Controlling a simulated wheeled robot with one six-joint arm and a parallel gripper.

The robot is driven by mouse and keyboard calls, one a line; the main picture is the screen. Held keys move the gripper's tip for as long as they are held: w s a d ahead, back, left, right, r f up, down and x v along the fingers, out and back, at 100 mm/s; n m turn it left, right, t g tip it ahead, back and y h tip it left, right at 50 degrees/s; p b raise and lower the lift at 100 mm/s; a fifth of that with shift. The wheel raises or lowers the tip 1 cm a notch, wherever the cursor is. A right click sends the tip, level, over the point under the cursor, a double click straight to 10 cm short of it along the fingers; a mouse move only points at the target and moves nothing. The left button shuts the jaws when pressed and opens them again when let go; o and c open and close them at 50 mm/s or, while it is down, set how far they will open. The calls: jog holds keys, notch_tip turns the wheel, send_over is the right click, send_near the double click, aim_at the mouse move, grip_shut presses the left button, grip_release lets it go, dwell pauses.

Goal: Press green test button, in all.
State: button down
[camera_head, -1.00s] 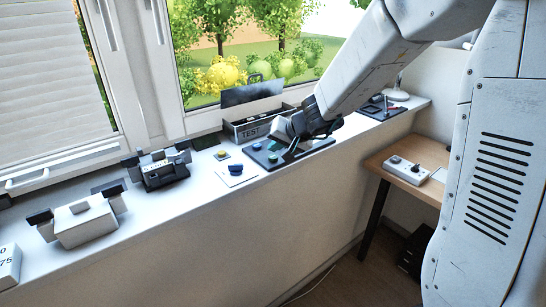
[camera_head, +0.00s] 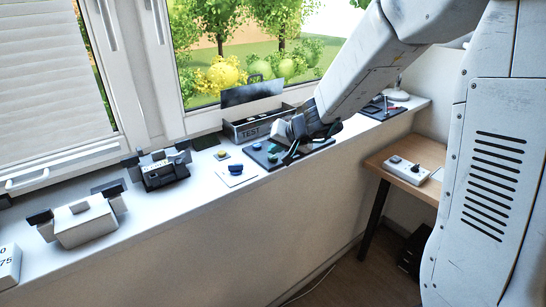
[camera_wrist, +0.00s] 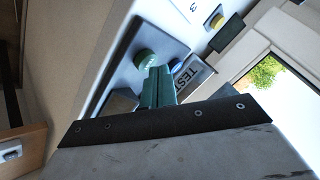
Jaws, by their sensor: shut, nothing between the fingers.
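A green button (camera_wrist: 147,60) stands on a dark plate (camera_wrist: 122,67) in the wrist view. In the head view the green button (camera_head: 272,157) shows on the same dark plate (camera_head: 262,160) on the sill. My gripper (camera_head: 288,160) is over the right part of this plate, close to the button. In the wrist view my gripper (camera_wrist: 157,84) has its greenish fingers together and empty, with the tips just beside the button's near edge. I cannot tell whether they touch it.
Dark devices (camera_head: 162,172) stand farther left. A wooden table (camera_head: 421,158) is at the right.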

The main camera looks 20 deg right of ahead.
aim_at(276, 158)
jog(key=shift+f, duration=0.45)
dwell(0.3)
jog(key=shift+r, duration=0.9)
jog(key=shift+r, duration=2.5)
